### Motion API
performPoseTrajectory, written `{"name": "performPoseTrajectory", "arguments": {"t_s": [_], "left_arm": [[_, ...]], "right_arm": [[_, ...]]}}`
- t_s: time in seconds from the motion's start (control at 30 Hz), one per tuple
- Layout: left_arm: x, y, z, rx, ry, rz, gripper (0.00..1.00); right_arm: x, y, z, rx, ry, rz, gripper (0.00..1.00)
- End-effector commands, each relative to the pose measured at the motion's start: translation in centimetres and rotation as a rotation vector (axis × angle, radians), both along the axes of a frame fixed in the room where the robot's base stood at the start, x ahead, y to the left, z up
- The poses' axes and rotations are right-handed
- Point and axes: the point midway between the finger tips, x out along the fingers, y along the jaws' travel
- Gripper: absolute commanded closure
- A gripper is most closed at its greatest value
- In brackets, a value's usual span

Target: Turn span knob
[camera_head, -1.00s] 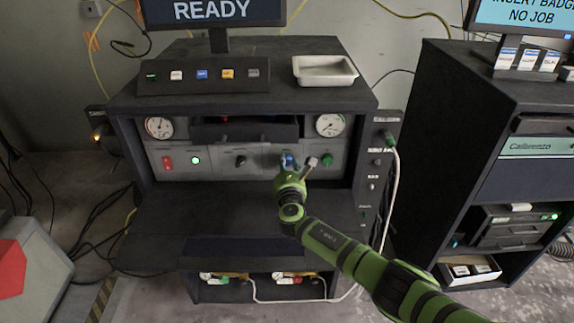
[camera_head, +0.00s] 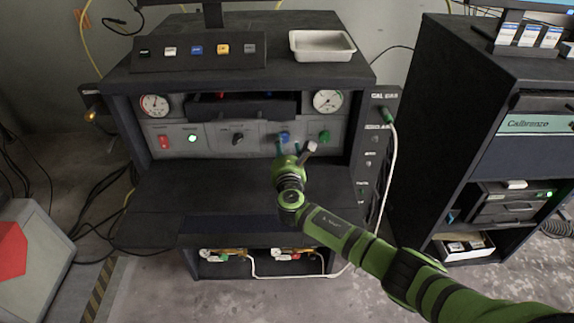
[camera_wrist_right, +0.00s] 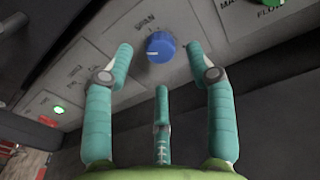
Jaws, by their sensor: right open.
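The span knob (camera_wrist_right: 160,47) is round and blue with a pale pointer line, on a grey panel under the label SPAN in the right wrist view. It also shows in the head view (camera_head: 285,137), partly covered by my right gripper. My right gripper (camera_wrist_right: 160,50) is open, with one teal finger on each side of the knob and a third finger below it. The fingers stand apart from the knob; whether their tips reach the panel is unclear. In the head view the right gripper (camera_head: 296,150) is in front of the panel. My left gripper is not in view.
A black knob (camera_head: 238,139) and a green knob (camera_head: 324,136) flank the blue one. Two gauges are above. The dark shelf (camera_head: 190,190) below the panel is clear.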

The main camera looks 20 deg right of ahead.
Motion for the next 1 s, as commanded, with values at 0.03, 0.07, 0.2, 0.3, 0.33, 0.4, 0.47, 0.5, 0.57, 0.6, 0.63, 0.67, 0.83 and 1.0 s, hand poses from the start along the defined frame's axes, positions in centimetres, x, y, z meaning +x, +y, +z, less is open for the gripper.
{"name": "performPoseTrajectory", "arguments": {"t_s": [0.03,0.07,0.2,0.3,0.33,0.4,0.47,0.5,0.57,0.6,0.63,0.67,0.83,1.0], "left_arm": [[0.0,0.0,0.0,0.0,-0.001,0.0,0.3],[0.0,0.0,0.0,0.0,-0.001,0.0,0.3],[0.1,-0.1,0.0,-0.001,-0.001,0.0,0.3],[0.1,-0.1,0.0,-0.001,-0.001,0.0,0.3],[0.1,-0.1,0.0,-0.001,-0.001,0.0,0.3],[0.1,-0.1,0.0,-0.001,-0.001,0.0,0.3],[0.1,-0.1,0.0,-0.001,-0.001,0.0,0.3],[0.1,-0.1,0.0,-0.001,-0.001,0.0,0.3],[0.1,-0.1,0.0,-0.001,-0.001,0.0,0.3],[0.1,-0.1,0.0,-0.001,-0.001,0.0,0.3],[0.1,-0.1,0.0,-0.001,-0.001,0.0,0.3],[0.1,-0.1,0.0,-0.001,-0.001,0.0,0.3],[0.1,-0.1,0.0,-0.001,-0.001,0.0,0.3],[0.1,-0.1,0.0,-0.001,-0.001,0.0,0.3]], "right_arm": [[-0.9,0.2,-0.1,0.001,0.001,0.002,0.44],[-1.5,0.3,-0.1,0.002,0.0,0.001,0.44],[-3.9,0.9,0.1,0.001,0.001,0.001,0.44],[-5.5,1.3,0.3,0.001,0.0,0.0,0.44],[-6.0,1.4,0.3,0.001,0.001,0.001,0.44],[-6.9,1.7,0.4,0.001,0.0,0.0,0.44],[-7.6,1.8,0.4,0.001,0.0,0.0,0.44],[-7.9,1.9,0.5,0.0,-0.001,-0.001,0.44],[-8.2,1.9,0.5,-0.001,-0.001,-0.001,0.44],[-8.4,2.0,0.5,-0.001,0.0,-0.001,0.44],[-8.5,2.0,0.5,0.0,-0.001,-0.001,0.44],[-8.5,2.0,0.5,0.0,-0.001,-0.001,0.44],[-8.5,2.0,0.6,0.0,-0.001,-0.001,0.44],[-8.5,2.0,0.6,0.0,-0.001,-0.001,0.44]]}}
